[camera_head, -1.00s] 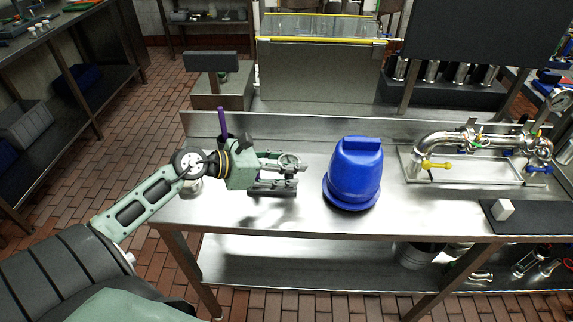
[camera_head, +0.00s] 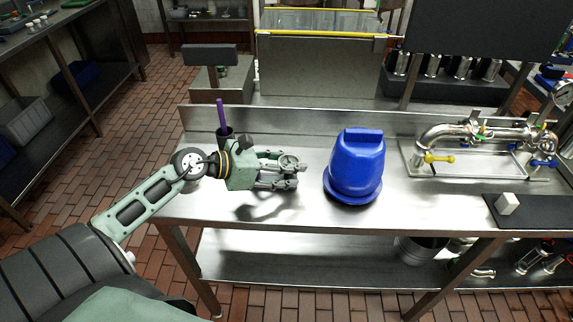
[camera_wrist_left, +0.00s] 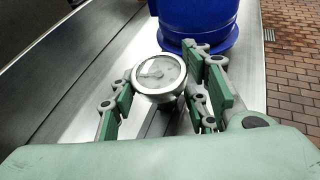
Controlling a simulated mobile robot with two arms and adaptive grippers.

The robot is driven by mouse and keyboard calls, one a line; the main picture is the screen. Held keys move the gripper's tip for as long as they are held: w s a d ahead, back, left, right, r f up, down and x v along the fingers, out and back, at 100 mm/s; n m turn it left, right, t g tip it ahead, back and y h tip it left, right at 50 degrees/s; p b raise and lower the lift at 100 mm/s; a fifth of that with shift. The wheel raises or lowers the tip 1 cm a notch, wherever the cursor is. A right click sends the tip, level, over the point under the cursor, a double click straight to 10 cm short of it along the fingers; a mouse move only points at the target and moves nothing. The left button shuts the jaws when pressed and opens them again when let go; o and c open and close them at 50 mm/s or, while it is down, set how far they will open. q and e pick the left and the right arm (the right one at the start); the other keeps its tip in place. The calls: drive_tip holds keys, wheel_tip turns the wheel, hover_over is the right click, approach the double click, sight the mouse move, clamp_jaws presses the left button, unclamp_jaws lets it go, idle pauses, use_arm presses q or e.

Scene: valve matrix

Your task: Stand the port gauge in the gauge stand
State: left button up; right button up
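The port gauge has a round pale dial with a metal rim. In the left wrist view the gauge (camera_wrist_left: 158,74) sits between my left gripper's fingers, with a dark stem or support partly visible below it. In the head view the gauge (camera_head: 289,162) is at the fingertips, over the left part of the bench. My left gripper (camera_head: 284,173) has its fingers spread on either side of the gauge; in the wrist view (camera_wrist_left: 172,88) there is a gap beside the dial. I cannot make out the gauge stand clearly. My right gripper is out of view.
A blue bucket-like container (camera_head: 356,168) stands just right of the gripper. A dark cup (camera_head: 225,136) with a purple stick is behind my arm.

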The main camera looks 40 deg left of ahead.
use_arm(q)
drive_tip(key=o, duration=0.5)
drive_tip(key=shift+o, duration=0.2)
drive_tip(key=v, duration=1.2)
